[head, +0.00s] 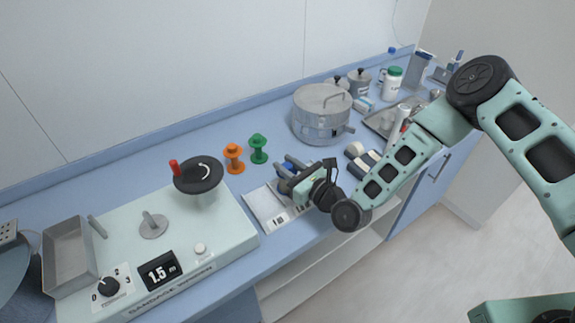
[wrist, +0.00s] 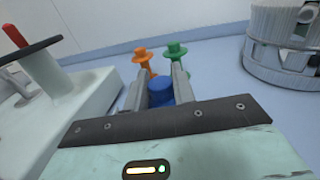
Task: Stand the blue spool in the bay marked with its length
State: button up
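The blue spool (wrist: 161,90) stands between the two fingers of my gripper (wrist: 160,85) in the wrist view. The fingers sit close against both its sides, and its lower part is hidden. In the head view the blue spool (head: 285,169) shows only partly, with my gripper (head: 287,167) over the labelled white bay tray (head: 262,205) at the counter's front. My arm hides much of that tray, and its labels are too small to read. The bandage winder (head: 215,250) is left of the tray, and its display (head: 159,271) reads 1.5 m.
An orange spool (head: 234,158) and a green spool (head: 258,149) stand upright behind the tray. A steel pot (head: 321,115) stands behind and to the right. The winder's black disc (head: 198,174) with a red handle rises to the left. Rolls and a metal tray lie right of my gripper.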

jog(key=o, duration=0.4)
jog(key=shift+r, duration=0.15)
